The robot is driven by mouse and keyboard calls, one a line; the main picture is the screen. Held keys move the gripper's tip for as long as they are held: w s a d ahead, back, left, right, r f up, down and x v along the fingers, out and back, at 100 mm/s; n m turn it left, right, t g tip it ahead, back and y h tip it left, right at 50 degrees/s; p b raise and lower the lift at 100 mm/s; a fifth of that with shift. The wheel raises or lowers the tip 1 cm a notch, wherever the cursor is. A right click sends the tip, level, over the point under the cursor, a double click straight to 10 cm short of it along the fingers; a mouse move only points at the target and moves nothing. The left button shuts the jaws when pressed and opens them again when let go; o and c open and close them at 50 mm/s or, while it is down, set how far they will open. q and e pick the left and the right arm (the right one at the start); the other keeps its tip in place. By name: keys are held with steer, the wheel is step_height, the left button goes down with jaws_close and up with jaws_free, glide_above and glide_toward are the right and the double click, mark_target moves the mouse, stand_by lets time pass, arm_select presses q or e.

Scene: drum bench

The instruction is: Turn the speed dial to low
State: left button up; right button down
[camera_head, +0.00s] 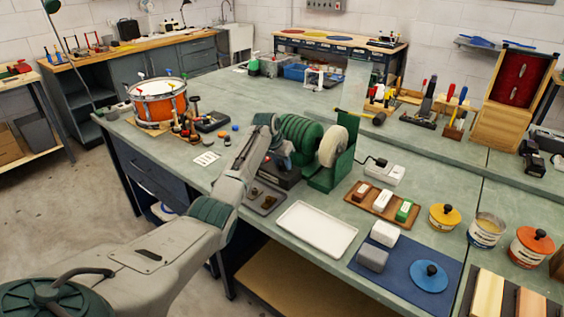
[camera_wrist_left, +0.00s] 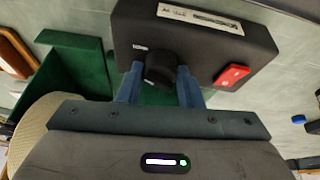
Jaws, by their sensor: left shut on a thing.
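The speed dial (camera_wrist_left: 160,66) is a dark round knob on the front of a black control box (camera_wrist_left: 205,42), seen in the left wrist view. The box has a white label strip and a red switch (camera_wrist_left: 232,76) beside the dial. My left gripper (camera_wrist_left: 160,88) has a blue finger on each side of the dial and is shut on it. The dial's pointer and low marking are too small or hidden to read. In the head view my left gripper (camera_head: 272,146) is at the green buffing machine (camera_head: 300,134), and my arm hides the dial. My right gripper is not in view.
A pale buffing wheel (camera_head: 333,147) and a green guard (camera_head: 344,160) stand right of my gripper. A white tray (camera_head: 316,230) lies in front. A wooden holder with coloured blocks (camera_head: 382,203) and a blue mat (camera_head: 440,268) are further right. An orange drum (camera_head: 159,101) stands left.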

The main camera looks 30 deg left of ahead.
arm_select(q)
steer(key=n+p, duration=0.1)
steer(key=n+y+p, duration=0.1)
steer(key=p, duration=0.1)
steer(key=n+p, duration=0.1)
steer(key=n, duration=0.1)
steer(key=shift+d+r+y, duration=0.15)
steer(key=shift+r+y, duration=0.1)
steer(key=shift+y, duration=0.05)
steer(key=shift+n+y+p, duration=0.3)
steer(key=shift+n+p, duration=0.5)
steer(key=n, duration=0.1)
steer(key=n+y, duration=0.1)
steer(key=shift+w+d+f+n+g+p, duration=0.1)
steer(key=shift+d+f+n+g+p, duration=0.05)
steer(key=shift+n+g+p, duration=0.25)
steer(key=n, duration=0.2)
steer(key=shift+f+n+g+y, duration=0.15)
steer(key=shift+n+g+y, duration=0.25)
steer(key=n+g+b, duration=0.1)
steer(key=n+b, duration=0.2)
steer(key=shift+w+d+f+y, duration=0.1)
steer(key=shift+w+y, duration=0.05)
steer(key=shift+y, duration=0.25)
steer(key=shift+n+g+b, duration=0.5)
steer(key=shift+n+b, duration=0.55)
steer(key=shift+n, duration=0.35)
steer(key=o, duration=0.9)
